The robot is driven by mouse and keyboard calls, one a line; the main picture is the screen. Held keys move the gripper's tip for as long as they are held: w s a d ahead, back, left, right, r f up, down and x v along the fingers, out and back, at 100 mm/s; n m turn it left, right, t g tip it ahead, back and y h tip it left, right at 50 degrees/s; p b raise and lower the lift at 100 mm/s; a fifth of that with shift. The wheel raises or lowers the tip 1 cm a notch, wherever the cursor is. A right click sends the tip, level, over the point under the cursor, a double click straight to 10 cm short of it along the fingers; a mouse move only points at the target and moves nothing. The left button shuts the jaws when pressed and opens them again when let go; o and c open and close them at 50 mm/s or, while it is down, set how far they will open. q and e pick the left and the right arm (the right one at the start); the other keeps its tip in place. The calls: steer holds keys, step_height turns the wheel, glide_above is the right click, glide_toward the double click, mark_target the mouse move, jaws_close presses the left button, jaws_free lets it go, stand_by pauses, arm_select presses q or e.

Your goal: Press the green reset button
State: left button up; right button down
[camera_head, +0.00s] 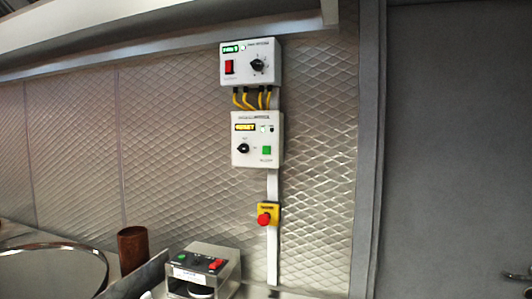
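A square green button (267,150) sits at the lower right of the lower white control box (240,158) on the wall. The small print under it is too blurred to read. The same box has a black rotary knob (243,148) at the left and a lit yellow display (245,127) at the top. A smaller green button (181,257) shows on the sloped top of a metal box (228,270) at the bottom. Neither of my grippers can be made out in the view, and nothing covers the wall box's green button.
An upper white box (240,80) has a red switch (229,67) and a black dial (258,64). Yellow cables (247,102) join both boxes. A red emergency button (264,219) is below. A brown cylinder (131,248) and a round metal rim (85,248) stand lower left.

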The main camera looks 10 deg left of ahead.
arm_select(q)
jaws_close()
steer(key=shift+s+a, duration=0.1)
steer(key=shift+a, duration=0.05)
stand_by(1.2)
